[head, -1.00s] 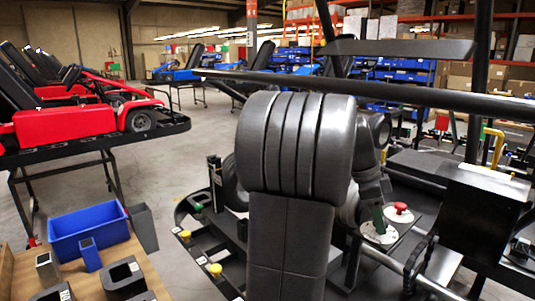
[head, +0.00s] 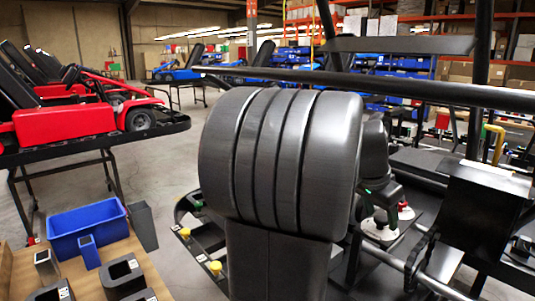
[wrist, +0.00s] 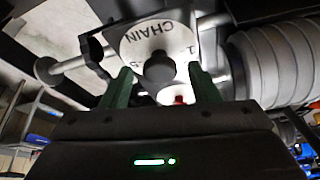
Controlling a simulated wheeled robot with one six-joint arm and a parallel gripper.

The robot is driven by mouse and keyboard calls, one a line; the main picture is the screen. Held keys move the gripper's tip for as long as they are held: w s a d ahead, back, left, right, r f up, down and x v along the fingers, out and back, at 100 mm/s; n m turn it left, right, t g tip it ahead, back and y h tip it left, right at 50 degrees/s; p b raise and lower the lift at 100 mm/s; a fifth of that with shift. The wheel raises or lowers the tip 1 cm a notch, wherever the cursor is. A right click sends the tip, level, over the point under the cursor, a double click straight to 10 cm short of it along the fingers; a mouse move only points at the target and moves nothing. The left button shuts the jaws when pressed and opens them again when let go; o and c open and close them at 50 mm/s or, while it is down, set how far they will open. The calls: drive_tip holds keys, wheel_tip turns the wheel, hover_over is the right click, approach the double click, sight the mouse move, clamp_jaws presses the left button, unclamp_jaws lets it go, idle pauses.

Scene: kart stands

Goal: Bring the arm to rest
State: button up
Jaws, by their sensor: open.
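My gripper (wrist: 163,76) shows in the wrist view with its two green fingers apart. A dark round knob on a white disc marked CHAIN (wrist: 150,40) appears between the fingertips, and I cannot tell whether they touch it. Nothing is clearly held. In the head view my large dark arm link fills the middle and hides much of the gripper. The gripper's dark body shows at its right, just above a white disc (head: 379,232) and a red knob (head: 405,212) on the kart stand.
A dark frame bar (head: 400,88) crosses close behind my arm. A black box (head: 485,205) stands at the right. A blue bin (head: 88,228) sits on the wooden bench at the lower left. A red kart (head: 70,122) is on a stand at the left, with open floor between.

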drive_tip(key=shift+s+n+t, duration=0.1)
drive_tip(key=shift+n+t, duration=0.3)
drive_tip(key=shift+n, duration=0.7)
